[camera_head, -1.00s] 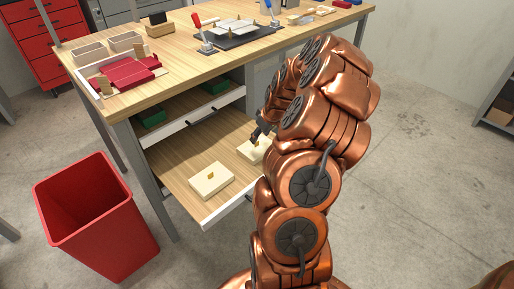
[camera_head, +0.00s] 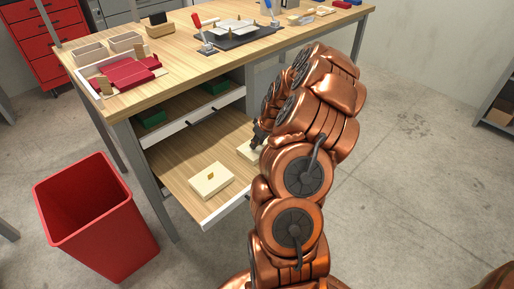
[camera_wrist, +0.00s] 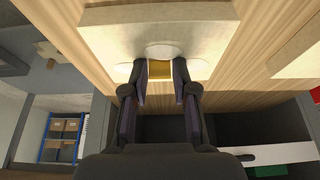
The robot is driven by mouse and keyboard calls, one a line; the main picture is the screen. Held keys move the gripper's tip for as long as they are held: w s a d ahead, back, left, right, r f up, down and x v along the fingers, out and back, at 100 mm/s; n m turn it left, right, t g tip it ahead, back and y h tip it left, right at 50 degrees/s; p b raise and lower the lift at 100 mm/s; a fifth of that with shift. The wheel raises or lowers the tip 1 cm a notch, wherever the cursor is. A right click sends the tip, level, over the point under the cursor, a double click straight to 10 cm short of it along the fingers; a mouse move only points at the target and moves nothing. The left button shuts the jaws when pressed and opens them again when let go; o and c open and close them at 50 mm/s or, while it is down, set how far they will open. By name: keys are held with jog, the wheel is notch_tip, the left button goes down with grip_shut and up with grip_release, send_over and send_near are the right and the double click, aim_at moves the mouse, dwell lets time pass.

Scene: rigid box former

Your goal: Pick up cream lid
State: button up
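One cream lid (camera_wrist: 215,36) with a small gold tab (camera_wrist: 160,68) lies on the wooden pull-out shelf, directly before my gripper (camera_wrist: 160,72) in the wrist view. My gripper is open, with one finger on each side of the tab. The fingertips are close to the tab, but I cannot tell whether they touch it. In the head view this lid (camera_head: 246,152) is mostly hidden behind my arm, and my gripper (camera_head: 256,138) shows as a dark shape above it. A second cream lid (camera_head: 212,184) with a gold tab lies nearer the shelf's front left.
The wooden shelf (camera_head: 178,165) is pulled out below the workbench (camera_head: 170,62). A drawer with green items (camera_head: 152,118) sits just above it. A red bin (camera_head: 95,215) stands on the floor at left. Trays and a dark fixture (camera_head: 235,36) are on the benchtop.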

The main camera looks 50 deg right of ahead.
aim_at(258, 148)
jog(key=shift+f, duration=0.1)
grip_shut()
jog(key=shift+r, duration=0.5)
jog(key=shift+s+a+r, duration=0.15)
jog(key=shift+r, duration=0.55)
jog(key=shift+s+a+r, duration=0.1)
jog(key=shift+a+r, duration=0.05)
jog(key=shift+r, duration=0.5)
jog(key=s+a+r, duration=0.1)
jog(key=s+a, duration=0.7)
jog(key=a, duration=0.5)
jog(key=shift+r, duration=0.2)
